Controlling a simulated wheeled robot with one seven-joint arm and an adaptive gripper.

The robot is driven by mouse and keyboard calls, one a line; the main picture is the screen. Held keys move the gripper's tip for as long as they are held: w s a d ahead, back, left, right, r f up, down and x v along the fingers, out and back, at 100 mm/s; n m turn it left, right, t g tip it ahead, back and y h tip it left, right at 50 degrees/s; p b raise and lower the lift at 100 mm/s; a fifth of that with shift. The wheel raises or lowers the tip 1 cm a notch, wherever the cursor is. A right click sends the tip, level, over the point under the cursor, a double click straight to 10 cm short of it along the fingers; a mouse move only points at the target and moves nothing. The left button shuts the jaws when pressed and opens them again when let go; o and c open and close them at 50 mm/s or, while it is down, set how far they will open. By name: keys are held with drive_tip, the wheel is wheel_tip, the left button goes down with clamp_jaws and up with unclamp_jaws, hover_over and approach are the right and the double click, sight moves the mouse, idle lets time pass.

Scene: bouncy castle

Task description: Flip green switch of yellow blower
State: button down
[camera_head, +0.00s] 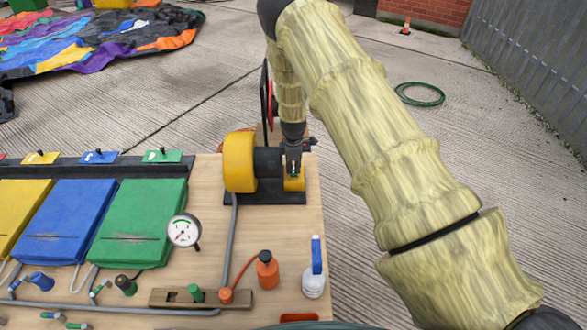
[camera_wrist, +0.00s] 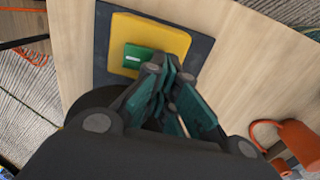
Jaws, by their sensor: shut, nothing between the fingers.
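The yellow blower (camera_head: 238,163) stands on a dark base near the far right corner of the wooden table, with a black middle section. In the wrist view the blower's yellow face (camera_wrist: 124,36) carries a green switch (camera_wrist: 137,56). My gripper (camera_head: 293,168) points down over the blower's right end and hides part of it. In the wrist view my gripper (camera_wrist: 171,78) is shut and empty. Its fingers are just right of and below the green switch in the picture. I cannot tell whether they touch it.
A green pad (camera_head: 140,222), a blue pad (camera_head: 68,218), a gauge (camera_head: 184,231), an orange bottle (camera_head: 267,271) and a spray bottle (camera_head: 314,275) are on the wooden table (camera_head: 290,232). A grey hose (camera_head: 231,245) runs from the blower.

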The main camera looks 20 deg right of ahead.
drive_tip(key=r, duration=0.1)
drive_tip(key=r+p, duration=0.1)
drive_tip(key=r, duration=0.1)
drive_tip(key=r+p, duration=0.1)
drive_tip(key=shift+s+a+r, duration=0.15)
drive_tip(key=shift+s+r, duration=0.05)
drive_tip(key=shift+s, duration=0.1)
wheel_tip(320, 180, up, 9)
drive_tip(key=s+b, duration=0.1)
drive_tip(key=b, duration=0.1)
drive_tip(key=shift+s+a+r+b, duration=0.15)
drive_tip(key=shift+s+a+b, duration=0.15)
drive_tip(key=shift+a+b, duration=0.05)
idle(0.4)
